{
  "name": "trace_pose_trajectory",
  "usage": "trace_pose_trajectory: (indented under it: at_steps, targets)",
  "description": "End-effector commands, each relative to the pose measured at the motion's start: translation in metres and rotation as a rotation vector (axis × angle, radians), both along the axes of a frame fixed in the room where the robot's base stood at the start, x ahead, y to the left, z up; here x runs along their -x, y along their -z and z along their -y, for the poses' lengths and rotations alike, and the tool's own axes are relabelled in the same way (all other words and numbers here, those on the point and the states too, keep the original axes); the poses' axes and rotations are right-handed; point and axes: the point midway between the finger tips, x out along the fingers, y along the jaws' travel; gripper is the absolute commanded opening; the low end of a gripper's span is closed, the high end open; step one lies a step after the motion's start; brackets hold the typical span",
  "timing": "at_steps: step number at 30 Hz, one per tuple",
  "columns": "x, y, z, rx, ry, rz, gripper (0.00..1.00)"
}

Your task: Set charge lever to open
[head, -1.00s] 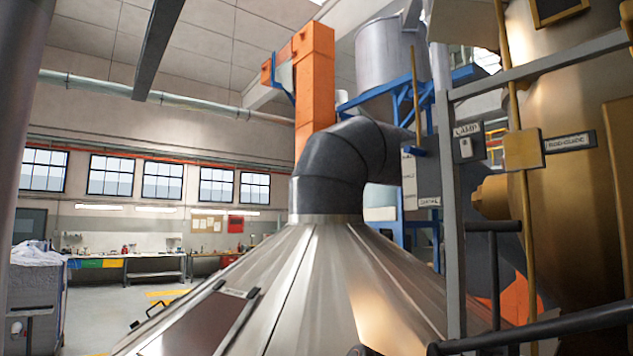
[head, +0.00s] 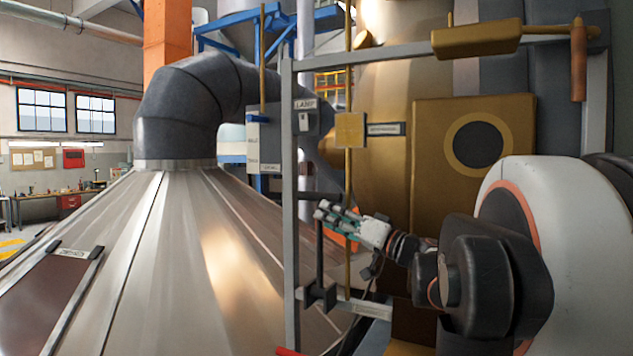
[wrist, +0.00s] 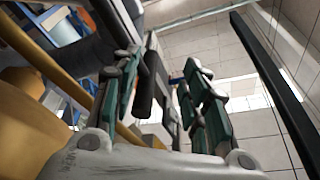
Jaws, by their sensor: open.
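No label reads clearly as charge, so I cannot tell for sure which part is the charge lever. A dark upright lever (head: 319,250) rises from a black block on the grey frame, beside a small plate (head: 366,308) with unreadable text. My gripper (head: 326,211) is open, close to the lever's upper end in the head view; contact cannot be told. In the wrist view, the green-padded fingers of my gripper (wrist: 162,85) stand apart, with a dark bar (wrist: 151,88) seen between them, its depth unclear.
A grey post (head: 290,190) and top rail (head: 380,52) frame the area. A brass rod (head: 348,200) runs close behind my gripper. A copper handle (head: 578,62) hangs at top right. A large metal cone (head: 180,260) fills the left, and a brass vessel (head: 430,190) stands behind.

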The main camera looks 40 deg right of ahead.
Motion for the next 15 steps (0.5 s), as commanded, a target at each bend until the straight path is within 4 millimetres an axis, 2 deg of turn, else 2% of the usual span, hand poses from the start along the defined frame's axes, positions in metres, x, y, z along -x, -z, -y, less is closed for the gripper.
trace_pose_trajectory:
  at_steps: [1, 6, 10, 15]
  targets:
    - [0.003, -0.012, 0.011, -0.01, 0.016, 0.022, 0.41]
    - [0.01, -0.032, 0.032, -0.038, 0.052, 0.074, 0.41]
    - [0.004, -0.038, 0.035, -0.043, 0.058, 0.086, 0.41]
    - [-0.02, -0.046, 0.03, -0.043, 0.056, 0.085, 0.41]
